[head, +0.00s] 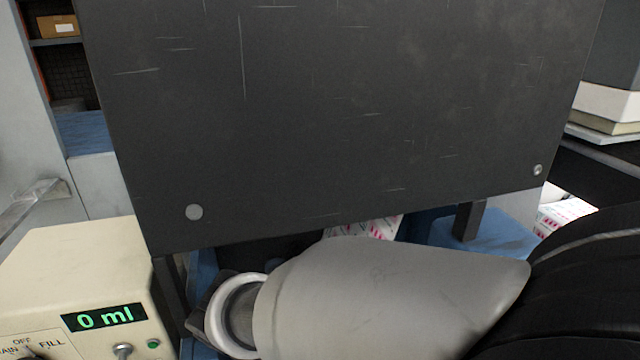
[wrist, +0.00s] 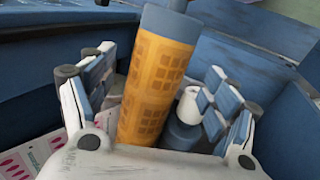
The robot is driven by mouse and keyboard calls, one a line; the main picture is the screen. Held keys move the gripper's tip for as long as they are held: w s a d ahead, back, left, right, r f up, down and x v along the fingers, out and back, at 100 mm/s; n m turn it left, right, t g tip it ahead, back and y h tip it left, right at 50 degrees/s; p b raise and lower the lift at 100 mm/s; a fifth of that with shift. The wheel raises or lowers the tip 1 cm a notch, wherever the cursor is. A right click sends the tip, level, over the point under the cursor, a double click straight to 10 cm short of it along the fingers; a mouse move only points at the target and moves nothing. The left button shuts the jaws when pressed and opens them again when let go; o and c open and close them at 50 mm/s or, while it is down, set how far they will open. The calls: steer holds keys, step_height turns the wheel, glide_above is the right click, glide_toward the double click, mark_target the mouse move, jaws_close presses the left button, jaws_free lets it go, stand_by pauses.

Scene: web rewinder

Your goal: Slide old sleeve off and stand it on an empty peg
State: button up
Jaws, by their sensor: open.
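In the wrist view, an orange cylinder with a darker grid pattern (wrist: 155,75), probably the old sleeve, stands between the fingers of my gripper (wrist: 160,65). A blue-grey part shows at its upper end. The gripper is open, with one finger on each side of the cylinder. A gap shows on the right side; on the left I cannot tell whether the finger touches. The cylinder's lower end is hidden behind the gripper's body. No empty peg can be made out for certain. In the head view the gripper and sleeve are hidden.
A large dark panel (head: 340,100) fills the middle of the head view. A beige box reading "0 ml" (head: 105,290) stands at lower left. In the wrist view, a white roll (wrist: 188,105) sits close behind the right finger, and blue walls (wrist: 285,110) surround the space.

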steer(key=shift+b+x, duration=1.95)
steer(key=shift+x, duration=1)
steer(key=shift+c, duration=0.4)
steer(key=c, duration=1)
steer(key=shift+c, duration=0.7)
steer(key=shift+r, duration=0.1)
